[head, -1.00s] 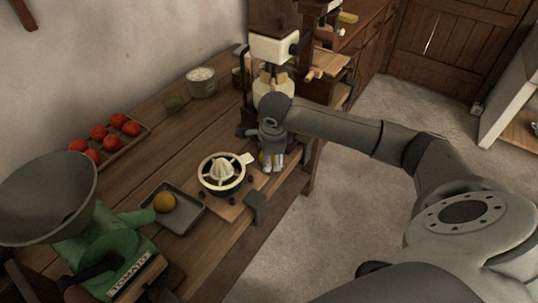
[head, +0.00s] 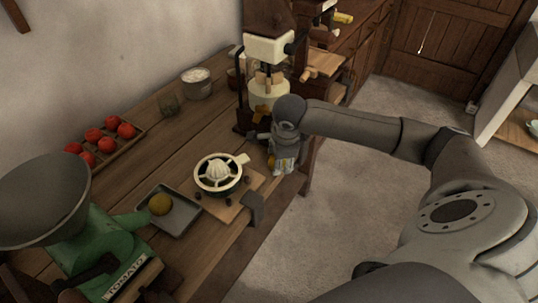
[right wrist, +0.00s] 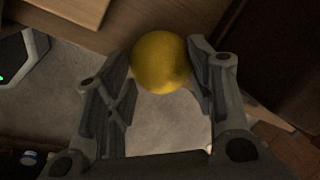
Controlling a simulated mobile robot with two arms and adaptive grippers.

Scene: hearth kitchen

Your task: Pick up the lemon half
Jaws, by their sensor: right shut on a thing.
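My right gripper (head: 281,168) is beyond the right end of the juicer, near the table's front edge, with its fingers pointing down. In the right wrist view my right gripper (right wrist: 162,75) is shut on the yellow lemon half (right wrist: 160,62), whose rounded side shows between the fingertips. In the head view only a small yellow patch shows beside the fingers. The cream and black juicer (head: 218,175) stands on a wooden board. My left gripper is out of view.
A green tomato mill (head: 100,245) with a wide grey hopper stands at the left. Red tomatoes (head: 104,138) sit in a wooden crate by the wall. A tall press (head: 268,75) stands behind my right gripper. Open floor lies right of the table.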

